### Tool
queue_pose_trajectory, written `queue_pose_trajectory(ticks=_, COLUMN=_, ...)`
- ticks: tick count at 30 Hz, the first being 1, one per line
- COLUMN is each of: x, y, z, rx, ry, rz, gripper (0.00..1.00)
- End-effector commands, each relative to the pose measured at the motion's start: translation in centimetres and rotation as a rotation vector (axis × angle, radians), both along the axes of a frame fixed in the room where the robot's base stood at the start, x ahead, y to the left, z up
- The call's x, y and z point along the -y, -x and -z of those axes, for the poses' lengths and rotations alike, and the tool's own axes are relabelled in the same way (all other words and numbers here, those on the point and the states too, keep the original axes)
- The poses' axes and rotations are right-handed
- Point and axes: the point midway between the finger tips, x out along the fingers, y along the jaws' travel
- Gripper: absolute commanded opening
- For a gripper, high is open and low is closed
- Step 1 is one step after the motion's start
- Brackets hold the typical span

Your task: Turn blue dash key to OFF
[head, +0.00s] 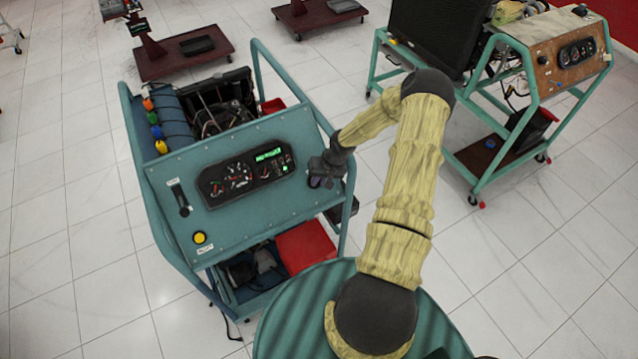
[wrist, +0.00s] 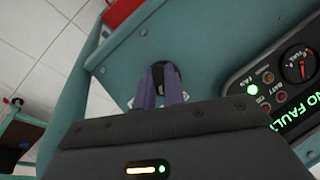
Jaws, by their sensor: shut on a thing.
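The blue engine trainer (head: 250,205) stands left of the middle in the head view, with its sloping dash panel facing me. My gripper (head: 318,180) is at the right end of the panel. In the wrist view my gripper's two purple fingers (wrist: 159,88) are shut on the dark key (wrist: 167,76) at the panel face. The fingers hide most of the key, so I cannot tell its turn position or read its labels. The gauge cluster (wrist: 296,80) is lit and shows green "NO FAULT" text; it also shows in the head view (head: 245,173).
A yellow button (head: 199,237) and a black lever slot (head: 180,198) are on the panel's left side. Blue frame rails (head: 268,75) rise around the trainer. A second trainer with a wooden dash (head: 555,60) stands at the upper right. White tiled floor lies open between them.

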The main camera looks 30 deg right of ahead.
Motion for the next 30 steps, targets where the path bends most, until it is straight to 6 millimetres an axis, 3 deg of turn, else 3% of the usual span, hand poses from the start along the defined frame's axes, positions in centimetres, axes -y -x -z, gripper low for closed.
queue_pose_trajectory(ticks=15, x=-0.23, y=-0.11, z=0.33, rx=0.011, ry=0.271, rz=-0.305, gripper=0.0)
queue_pose_trajectory(ticks=30, x=-0.2, y=0.03, z=-0.01, rx=0.009, ry=0.336, rz=-0.38, gripper=0.0)
